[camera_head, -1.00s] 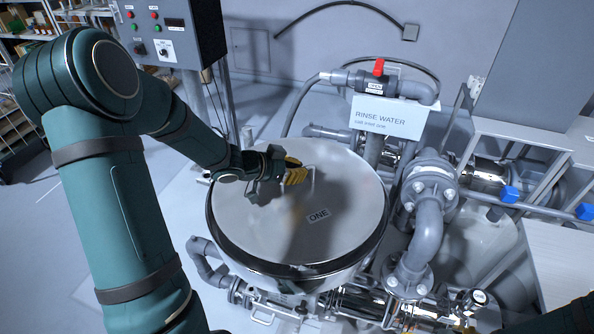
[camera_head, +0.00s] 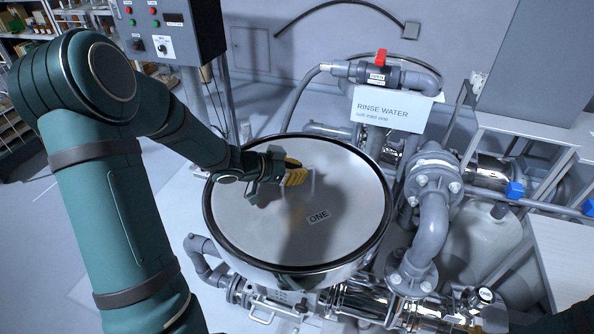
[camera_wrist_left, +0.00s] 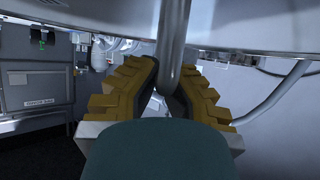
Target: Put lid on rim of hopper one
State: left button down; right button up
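The round lid (camera_head: 345,215) is pale metal with a label reading ONE and a bar handle (camera_head: 313,182). In the head view it lies over hopper one (camera_head: 300,276), framed by a dark ring all round; I cannot tell whether it rests fully on the rim. My left gripper (camera_head: 299,177), with yellow finger pads, is at the handle. In the left wrist view its fingers (camera_wrist_left: 168,82) close around the grey handle bar (camera_wrist_left: 172,40), with the pale lid underside or surface across the top. My right gripper is not clearly seen; only a dark piece of my arm shows at bottom right.
Grey pipes and a flanged elbow (camera_head: 433,215) stand close right of the hopper. A RINSE WATER sign (camera_head: 392,109) and red-handled valve (camera_head: 380,57) are behind it. A control box (camera_head: 160,30) stands at back left. Open floor lies left.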

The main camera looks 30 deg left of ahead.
pick_arm(q)
jog(key=shift+f, duration=0.35)
jog(key=c, duration=1.1)
grip_release()
jog(key=shift+o, duration=0.2)
jog(key=shift+s+f, duration=0.1)
jog(key=v, duration=1.2)
